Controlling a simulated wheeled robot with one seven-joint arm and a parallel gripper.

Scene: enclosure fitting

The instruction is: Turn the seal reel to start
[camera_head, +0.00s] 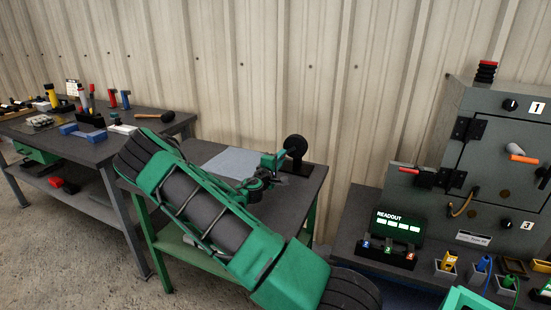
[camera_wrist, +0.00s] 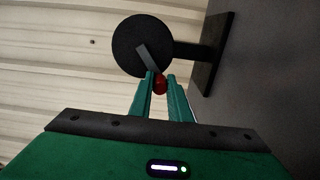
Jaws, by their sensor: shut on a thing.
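The seal reel is a black disc (camera_head: 296,144) on a dark stand at the back right of the middle table. It also shows in the wrist view (camera_wrist: 128,42), with a grey crank bar (camera_wrist: 148,58) across its face. A red knob (camera_wrist: 160,85) sits by the outer end of the bar. My gripper (camera_wrist: 160,84) is shut on this red knob, its two green fingers on either side. In the head view my gripper (camera_head: 282,158) is beside the left side of the disc, and the knob is hidden there.
A pale sheet (camera_head: 232,162) lies on the middle table (camera_head: 311,186), partly behind my arm. A left table (camera_head: 90,138) holds several tools. At right stand a grey cabinet (camera_head: 480,150) and a readout box (camera_head: 398,228). A corrugated wall is close behind.

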